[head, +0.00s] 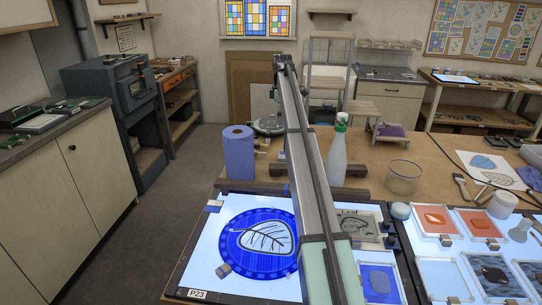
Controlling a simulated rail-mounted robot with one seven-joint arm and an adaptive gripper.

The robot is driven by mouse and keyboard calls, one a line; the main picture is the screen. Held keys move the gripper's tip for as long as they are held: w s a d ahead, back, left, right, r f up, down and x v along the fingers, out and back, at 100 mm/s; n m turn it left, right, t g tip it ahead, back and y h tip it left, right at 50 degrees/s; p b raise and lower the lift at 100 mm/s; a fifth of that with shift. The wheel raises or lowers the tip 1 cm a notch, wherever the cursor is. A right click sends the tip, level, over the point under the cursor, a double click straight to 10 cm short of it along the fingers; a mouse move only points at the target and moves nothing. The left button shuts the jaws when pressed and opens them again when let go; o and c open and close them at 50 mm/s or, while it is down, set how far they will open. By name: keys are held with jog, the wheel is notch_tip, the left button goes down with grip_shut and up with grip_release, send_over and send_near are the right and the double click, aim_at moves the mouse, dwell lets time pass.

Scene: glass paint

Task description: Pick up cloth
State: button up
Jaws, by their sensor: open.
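No cloth can be made out for certain. A long grey beam, which may be part of my arm, crosses the middle of the view and hides part of the table. My gripper cannot be seen.
A lit panel (211,230) with a blue leaf disc (260,241) lies in front. Several glass samples lie at right.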

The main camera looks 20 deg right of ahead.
jog(key=p, duration=0.4)
send_over(282, 154)
jog(key=f, duration=1.2)
jog(key=shift+s+a, duration=0.1)
jog(key=shift+a, duration=0.15)
jog(key=shift+s+d+f+p, duration=0.1)
jog(key=shift+d+f+p, duration=0.05)
jog(key=shift+f+p, duration=0.5)
jog(key=shift+d+f+p, duration=0.1)
jog(key=shift+f+p, duration=0.5)
jog(key=shift+f, duration=1.4)
jog(key=c, duration=1.2)
